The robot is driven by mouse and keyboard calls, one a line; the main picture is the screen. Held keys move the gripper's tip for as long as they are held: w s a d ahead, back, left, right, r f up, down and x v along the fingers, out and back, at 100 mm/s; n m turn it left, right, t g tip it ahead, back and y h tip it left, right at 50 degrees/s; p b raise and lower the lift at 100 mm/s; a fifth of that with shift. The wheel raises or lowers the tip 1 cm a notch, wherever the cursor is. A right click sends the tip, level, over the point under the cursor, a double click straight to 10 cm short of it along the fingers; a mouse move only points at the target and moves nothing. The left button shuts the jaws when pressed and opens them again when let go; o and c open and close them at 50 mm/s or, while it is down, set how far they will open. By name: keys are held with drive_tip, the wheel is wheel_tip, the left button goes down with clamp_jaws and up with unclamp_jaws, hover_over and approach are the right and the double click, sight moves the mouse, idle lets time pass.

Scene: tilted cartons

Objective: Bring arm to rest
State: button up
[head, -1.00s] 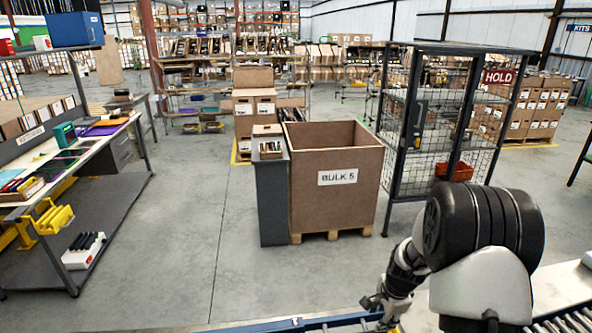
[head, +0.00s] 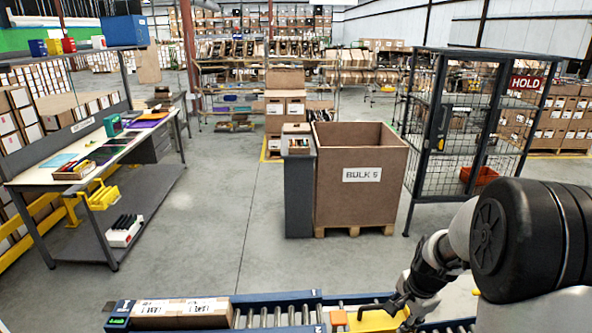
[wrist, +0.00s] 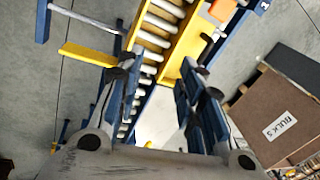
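My arm (head: 455,245) reaches in from the right of the head view, bent down over the roller conveyor (head: 275,318). My gripper (head: 398,308) hangs low at a yellow part (head: 375,320) of the conveyor; I cannot tell whether it touches it. In the wrist view my gripper (wrist: 158,82) has its two fingers spread apart, with nothing held between them. Conveyor rollers (wrist: 158,25) and a yellow plate (wrist: 185,45) show beyond the fingers.
A brown carton (head: 180,313) lies on the conveyor's left end. The BULK 5 box (head: 360,205) stands on a pallet behind the conveyor, beside a grey stand (head: 299,195). A mesh HOLD cage (head: 470,130) is at right, a workbench (head: 50,175) at left.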

drive_tip(key=s+a+r+n+t, duration=0.1)
drive_tip(key=s+a+r+n, duration=0.3)
drive_tip(key=r, duration=0.3)
drive_tip(key=s+a+r+n, duration=0.25)
drive_tip(key=s+r, duration=0.25)
drive_tip(key=r, duration=0.3)
drive_tip(key=s+a+r+n, duration=0.1)
drive_tip(key=s+n, duration=0.1)
drive_tip(key=s, duration=0.4)
drive_tip(key=s+a+r+n, duration=0.2)
drive_tip(key=s+n, duration=0.1)
drive_tip(key=s, duration=0.3)
drive_tip(key=s+a+r+n+t, duration=0.1)
drive_tip(key=s+a+r+n, duration=0.1)
drive_tip(key=s, duration=0.4)
drive_tip(key=shift+a+n, duration=0.25)
drive_tip(key=shift+n, duration=0.4)
